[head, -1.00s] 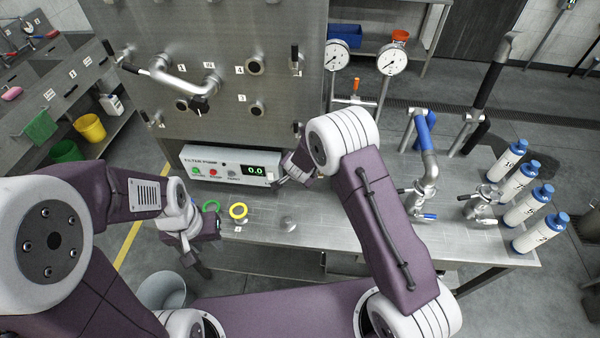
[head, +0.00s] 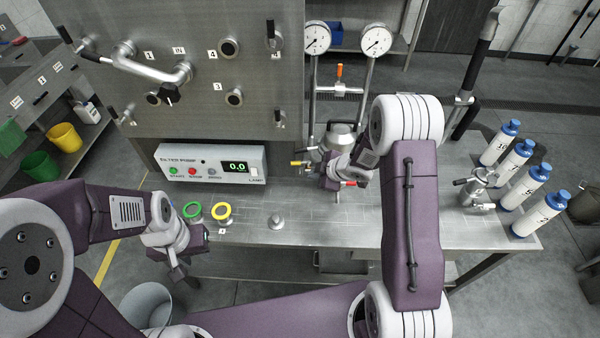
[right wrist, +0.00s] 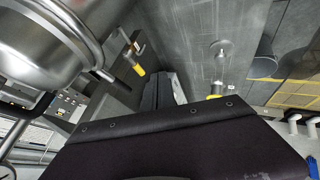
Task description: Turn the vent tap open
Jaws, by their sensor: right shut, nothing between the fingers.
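A small tap with a yellow lever (head: 300,163) stands left of a steel vessel (head: 341,136) at the table's back. A red lever (head: 349,183) shows below the vessel. I cannot tell from any label which is the vent tap. My right gripper (head: 328,181) is shut and empty, close in front of the vessel and just right of the yellow lever. In the right wrist view a yellow lever (right wrist: 138,69) shows beside the vessel (right wrist: 45,40), and another yellow piece (right wrist: 215,97) is partly hidden by my gripper's body. My left gripper (head: 172,268) hangs low at the table's front left edge.
A filter pump box (head: 210,165) reading 0.0 stands at the back left. Green (head: 193,211) and yellow (head: 222,213) rings lie before it. Two gauges (head: 376,41) rise behind the vessel. White bottles with blue caps (head: 525,186) stand right.

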